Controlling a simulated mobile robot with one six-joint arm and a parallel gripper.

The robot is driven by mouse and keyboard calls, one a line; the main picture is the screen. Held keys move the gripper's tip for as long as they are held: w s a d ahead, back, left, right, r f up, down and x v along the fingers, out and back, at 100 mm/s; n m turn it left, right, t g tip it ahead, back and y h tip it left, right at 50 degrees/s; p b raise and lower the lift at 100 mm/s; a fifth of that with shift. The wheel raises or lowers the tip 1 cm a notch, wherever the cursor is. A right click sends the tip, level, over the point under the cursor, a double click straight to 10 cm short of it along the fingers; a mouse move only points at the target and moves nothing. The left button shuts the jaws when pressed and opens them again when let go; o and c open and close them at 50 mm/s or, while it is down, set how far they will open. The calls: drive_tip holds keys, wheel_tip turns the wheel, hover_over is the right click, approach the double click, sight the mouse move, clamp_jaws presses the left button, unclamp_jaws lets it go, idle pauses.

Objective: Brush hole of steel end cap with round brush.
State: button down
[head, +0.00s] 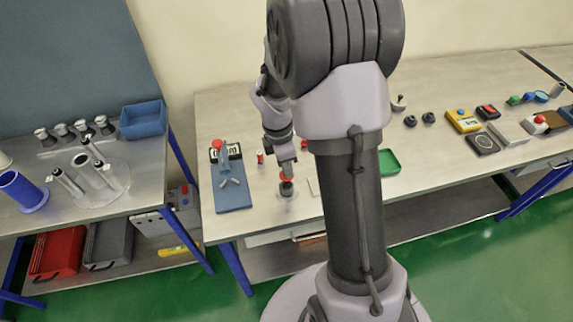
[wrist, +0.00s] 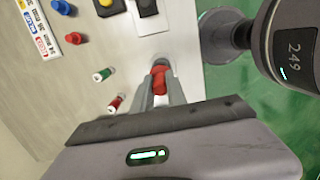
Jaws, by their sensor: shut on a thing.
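My gripper (head: 286,172) is pointed down at the near left part of the middle bench. It is shut on a small red piece (wrist: 159,78), which I take to be the handle of the round brush. In the head view the red piece (head: 286,177) shows below the fingers, just above a small pale round spot (head: 288,193) on the bench. I cannot tell whether that spot is the steel end cap, nor whether the brush touches anything. The bristles and any hole are hidden or too small to make out.
A blue plate (head: 232,195) with small grey parts lies left of my gripper. A green tray (head: 388,162) stands to the right, partly behind my arm. Small red-ended (wrist: 116,102) and green-ended (wrist: 103,74) cylinders lie close by. The bench's front edge is near.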

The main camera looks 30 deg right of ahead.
drive_tip(key=shift+r, duration=0.5)
drive_tip(key=shift+f+b, duration=0.6)
drive_tip(key=shift+f, duration=0.6)
wheel_tip(320, 180, up, 2)
drive_tip(key=shift+r+p, duration=0.15)
drive_tip(key=shift+p, duration=1)
drive_tip(key=shift+f+b, duration=0.75)
drive_tip(key=shift+f, duration=0.4)
wheel_tip(320, 180, up, 2)
drive_tip(key=shift+r+p, duration=0.15)
drive_tip(key=shift+p, duration=1)
drive_tip(key=shift+f+b, duration=0.8)
drive_tip(key=shift+f, duration=0.35)
drive_tip(key=shift+r+p, duration=1.15)
drive_tip(key=shift+f+b, duration=0.8)
drive_tip(key=shift+f, duration=0.35)
wheel_tip(320, 180, up, 7)
drive_tip(key=p, duration=0.7)
drive_tip(key=shift+r, duration=0.15)
